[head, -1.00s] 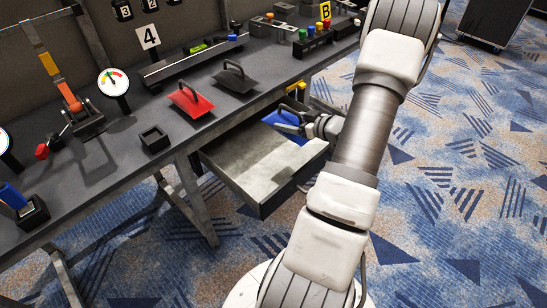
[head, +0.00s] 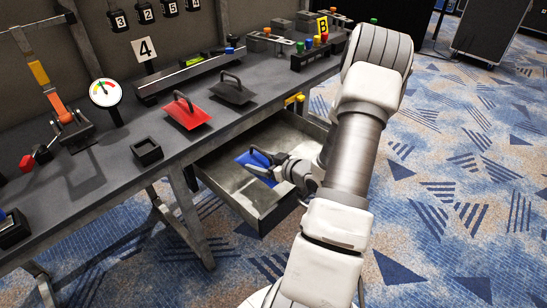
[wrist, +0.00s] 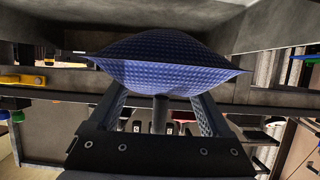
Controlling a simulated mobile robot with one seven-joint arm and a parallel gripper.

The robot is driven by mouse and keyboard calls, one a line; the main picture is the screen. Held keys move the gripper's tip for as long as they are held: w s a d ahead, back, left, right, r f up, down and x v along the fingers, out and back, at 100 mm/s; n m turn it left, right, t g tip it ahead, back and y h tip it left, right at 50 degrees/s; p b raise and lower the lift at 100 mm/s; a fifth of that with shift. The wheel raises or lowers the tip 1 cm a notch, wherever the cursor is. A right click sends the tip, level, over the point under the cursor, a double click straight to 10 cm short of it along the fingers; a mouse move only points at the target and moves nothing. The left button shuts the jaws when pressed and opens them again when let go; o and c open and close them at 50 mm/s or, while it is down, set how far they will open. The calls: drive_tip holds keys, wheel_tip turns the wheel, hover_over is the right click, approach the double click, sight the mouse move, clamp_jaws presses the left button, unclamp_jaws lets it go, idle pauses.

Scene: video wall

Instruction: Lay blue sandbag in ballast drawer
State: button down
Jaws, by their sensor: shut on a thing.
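The blue sandbag (head: 253,162) is in my gripper (head: 270,163), which is shut on it. In the head view it is over the left part of the open ballast drawer (head: 266,210), within the drawer's outline. In the wrist view the sandbag (wrist: 165,62) fills the upper middle, beyond the fingers (wrist: 160,112). My gripper hides part of the sandbag in the head view. I cannot tell whether the sandbag touches the drawer floor.
The workbench (head: 105,190) runs above and behind the drawer. A red sandbag (head: 187,115) and a dark sandbag (head: 232,93) lie on it. A small black square holder (head: 147,151) stands nearer. The drawer's visible floor is bare.

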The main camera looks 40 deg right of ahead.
drive_tip(key=shift+w+a+f, duration=0.15)
drive_tip(key=shift+f, duration=0.05)
drive_tip(key=shift+f+b, duration=0.95)
drive_tip(key=shift+f, duration=0.75)
drive_tip(key=shift+f+b, duration=0.5)
drive_tip(key=shift+f, duration=0.2)
drive_tip(key=shift+c, duration=0.6)
unclamp_jaws()
drive_tip(key=shift+s+f, duration=0.15)
drive_tip(key=shift+s, duration=0.05)
drive_tip(key=shift+o, duration=0.6)
drive_tip(key=shift+f, duration=0.15)
drive_tip(key=shift+s, duration=0.1)
drive_tip(key=shift+r+p, duration=0.3)
drive_tip(key=shift+r, duration=0.1)
drive_tip(key=r+p+v, duration=0.1)
drive_tip(key=p+v, duration=0.2)
drive_tip(key=v, duration=0.9)
drive_tip(key=shift+p, duration=0.4)
